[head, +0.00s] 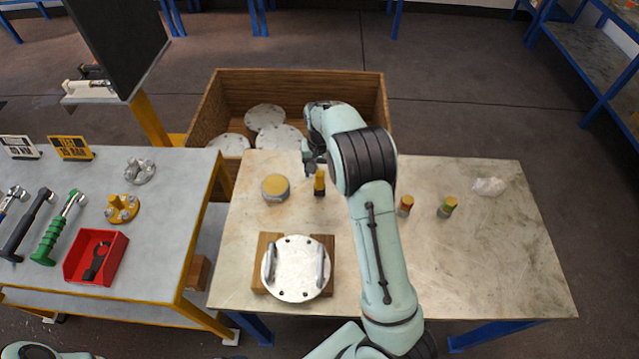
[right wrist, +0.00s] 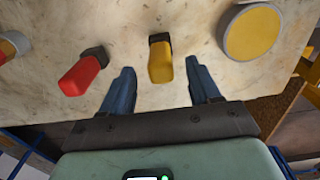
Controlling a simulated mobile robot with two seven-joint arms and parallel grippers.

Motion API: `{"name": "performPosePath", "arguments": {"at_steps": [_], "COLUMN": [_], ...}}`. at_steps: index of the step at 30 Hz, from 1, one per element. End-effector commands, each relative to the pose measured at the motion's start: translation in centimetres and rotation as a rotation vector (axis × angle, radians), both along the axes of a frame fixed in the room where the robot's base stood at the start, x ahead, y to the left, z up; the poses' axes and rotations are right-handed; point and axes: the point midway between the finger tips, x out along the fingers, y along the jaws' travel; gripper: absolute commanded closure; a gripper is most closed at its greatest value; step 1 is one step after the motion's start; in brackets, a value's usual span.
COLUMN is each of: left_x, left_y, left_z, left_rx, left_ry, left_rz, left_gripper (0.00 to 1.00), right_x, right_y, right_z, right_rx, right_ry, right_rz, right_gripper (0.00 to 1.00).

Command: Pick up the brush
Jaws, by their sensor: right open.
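Two like pieces with dark ends stand or lie on the stone-topped table; I cannot tell for sure which is the brush. The yellow one (head: 319,182) shows in the head view beside my right gripper (head: 311,164). In the right wrist view the yellow one (right wrist: 160,62) lies between the lines of my open, empty fingers (right wrist: 161,88), just beyond their tips. The red one (right wrist: 82,76) is left of the fingers there; in the head view my right arm seems to hide it. My left gripper is out of view.
A yellow-topped round tin (head: 275,188) stands left of the yellow piece. Two small cylinders (head: 405,205) (head: 447,207) and a crumpled white rag (head: 488,187) lie right of my arm. A handled flange cover (head: 296,269) sits near the front. A wooden crate (head: 355,80) holds discs behind.

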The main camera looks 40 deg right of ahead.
Motion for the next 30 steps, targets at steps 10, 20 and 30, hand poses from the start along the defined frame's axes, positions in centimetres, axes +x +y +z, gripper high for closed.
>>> {"name": "performPosePath", "arguments": {"at_steps": [10, 20, 30], "left_x": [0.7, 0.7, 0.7], "left_y": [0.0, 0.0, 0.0], "left_z": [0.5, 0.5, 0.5], "left_rx": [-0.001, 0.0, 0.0], "left_ry": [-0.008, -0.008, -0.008], "left_rz": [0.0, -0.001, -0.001], "left_gripper": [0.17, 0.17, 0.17], "right_x": [0.3, 0.3, 0.3], "right_y": [-0.2, -0.2, -0.2], "right_z": [-4.5, -5.0, -4.9], "right_rx": [0.0, 0.0, 0.0], "right_ry": [0.001, 0.0, -0.001], "right_rz": [-0.001, -0.001, -0.001], "right_gripper": [0.38, 0.48, 0.94]}}
